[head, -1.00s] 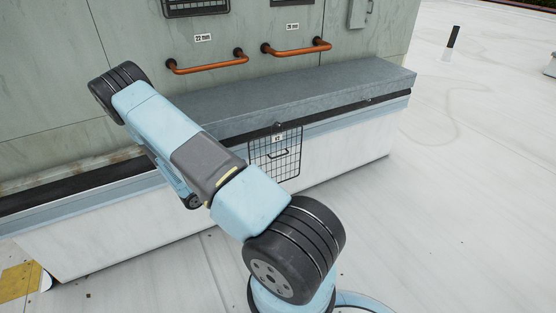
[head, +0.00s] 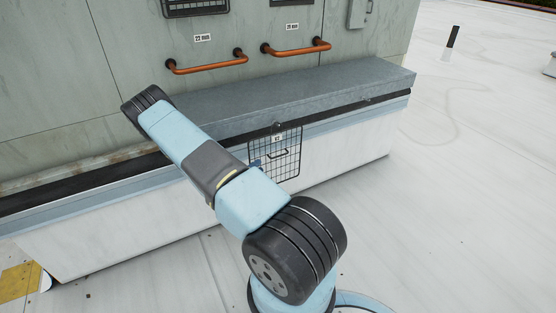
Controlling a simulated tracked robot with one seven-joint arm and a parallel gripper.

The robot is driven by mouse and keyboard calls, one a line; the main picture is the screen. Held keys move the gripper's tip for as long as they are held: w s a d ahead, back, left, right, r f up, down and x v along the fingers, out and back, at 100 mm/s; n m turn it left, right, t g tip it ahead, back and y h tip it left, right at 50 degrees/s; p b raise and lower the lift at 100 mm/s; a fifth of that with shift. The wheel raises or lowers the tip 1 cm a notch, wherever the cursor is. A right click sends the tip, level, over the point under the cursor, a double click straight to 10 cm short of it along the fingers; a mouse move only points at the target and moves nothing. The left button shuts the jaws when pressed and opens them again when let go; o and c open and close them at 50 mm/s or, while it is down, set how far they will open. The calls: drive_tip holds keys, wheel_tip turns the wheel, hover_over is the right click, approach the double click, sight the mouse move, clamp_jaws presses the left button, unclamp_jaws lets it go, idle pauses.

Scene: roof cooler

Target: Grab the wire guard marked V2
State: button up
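A black wire guard (head: 279,155) hangs on the front of the white curb below the grey metal ledge, near the middle of the head view. It is a square grid with a small handle and a white tag at its top; the tag's letters are too small to read surely. My arm crosses in front, to the left of the guard, and its upper link partly covers the guard's lower left edge. A small blue patch shows at the guard's left side, and I cannot tell what it belongs to. My gripper is not visible; it is hidden behind the arm.
Two copper pipes (head: 207,66) (head: 296,48) with size labels stick out of the grey wall above the ledge (head: 300,88). A dark grille (head: 196,8) is at the top. The white roof (head: 470,190) is open to the right. A yellow patch (head: 18,282) lies at lower left.

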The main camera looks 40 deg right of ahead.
sight(265, 161)
drive_tip(key=shift+w+d+r, duration=0.1)
drive_tip(key=shift+d+r, duration=0.05)
drive_tip(key=shift+d, duration=0.8)
drive_tip(key=shift+w+d+r, duration=0.15)
drive_tip(key=shift+d+r, duration=0.05)
drive_tip(key=shift+d, duration=0.75)
drive_tip(key=shift+w+d+r, duration=0.1)
drive_tip(key=shift+d+r, duration=0.05)
drive_tip(key=shift+d, duration=0.8)
drive_tip(key=shift+c, duration=0.4)
clamp_jaws()
drive_tip(key=shift+a, duration=0.1)
